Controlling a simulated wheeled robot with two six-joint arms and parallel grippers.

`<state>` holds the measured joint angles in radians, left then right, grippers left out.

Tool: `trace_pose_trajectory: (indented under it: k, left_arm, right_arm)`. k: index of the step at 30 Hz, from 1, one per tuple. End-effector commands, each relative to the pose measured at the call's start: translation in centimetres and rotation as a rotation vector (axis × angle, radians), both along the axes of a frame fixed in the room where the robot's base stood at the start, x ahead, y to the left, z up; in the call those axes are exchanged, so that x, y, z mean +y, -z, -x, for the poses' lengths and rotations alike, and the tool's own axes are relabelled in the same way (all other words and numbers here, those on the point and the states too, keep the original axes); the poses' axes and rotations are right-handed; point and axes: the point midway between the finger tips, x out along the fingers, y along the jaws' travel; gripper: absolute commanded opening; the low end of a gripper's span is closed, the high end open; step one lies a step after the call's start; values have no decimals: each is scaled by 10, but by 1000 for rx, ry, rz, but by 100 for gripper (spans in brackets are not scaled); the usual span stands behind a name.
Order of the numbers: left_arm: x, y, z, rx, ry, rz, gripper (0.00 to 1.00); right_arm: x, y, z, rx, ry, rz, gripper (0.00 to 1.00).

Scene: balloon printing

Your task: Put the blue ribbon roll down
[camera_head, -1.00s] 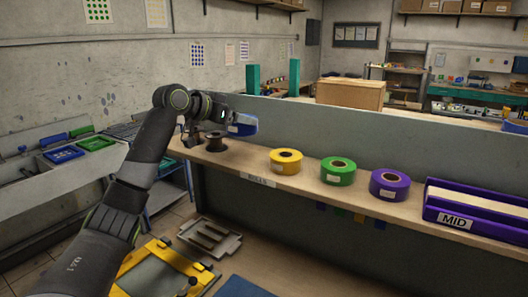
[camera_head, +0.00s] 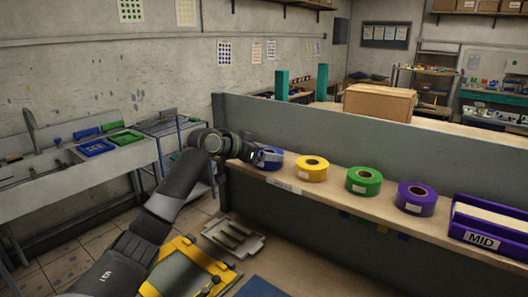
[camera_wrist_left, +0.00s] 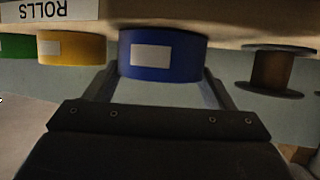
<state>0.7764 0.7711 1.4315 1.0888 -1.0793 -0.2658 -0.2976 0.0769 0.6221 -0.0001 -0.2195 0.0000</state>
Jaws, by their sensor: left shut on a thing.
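The blue ribbon roll (camera_head: 271,159) is at the left end of the roll row on the shelf, left of the yellow roll (camera_head: 312,168). My left gripper (camera_head: 261,156) is shut on it from the left. In the left wrist view, which is upside down, the fingers (camera_wrist_left: 160,72) lie on either side of the blue roll (camera_wrist_left: 165,52), and its white label faces the camera. The roll looks level and at shelf height; I cannot tell whether it bears fully on the shelf. My right gripper is not in view.
The green roll (camera_head: 363,181), purple roll (camera_head: 415,198) and purple MID bin (camera_head: 490,231) continue the row to the right. An empty brown spool (camera_wrist_left: 274,70) stands near the blue roll in the wrist view. A grey panel (camera_head: 350,140) backs the shelf.

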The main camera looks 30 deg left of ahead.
Motion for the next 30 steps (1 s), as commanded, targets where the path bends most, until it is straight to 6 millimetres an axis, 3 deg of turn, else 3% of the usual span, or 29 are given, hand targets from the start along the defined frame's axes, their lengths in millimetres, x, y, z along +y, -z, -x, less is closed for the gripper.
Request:
trace_pose_trajectory:
  k: [1, 2, 6, 17, 30]
  left_arm:
    - [0, 2, 0, 0, 0, 0, 52]
    - [0, 2, 0, 1, 0, 0, 79]
    - [0, 2, 0, 1, 0, 0, 98]
    - [1, -2, 0, 0, -1, 0, 99]
    - [26, -24, 58, -1, -3, -8, 99]
  right_arm:
    - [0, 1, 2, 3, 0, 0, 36]
    - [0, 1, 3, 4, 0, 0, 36]
    - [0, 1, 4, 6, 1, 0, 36]
    - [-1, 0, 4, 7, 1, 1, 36]
    - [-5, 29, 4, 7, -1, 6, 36]
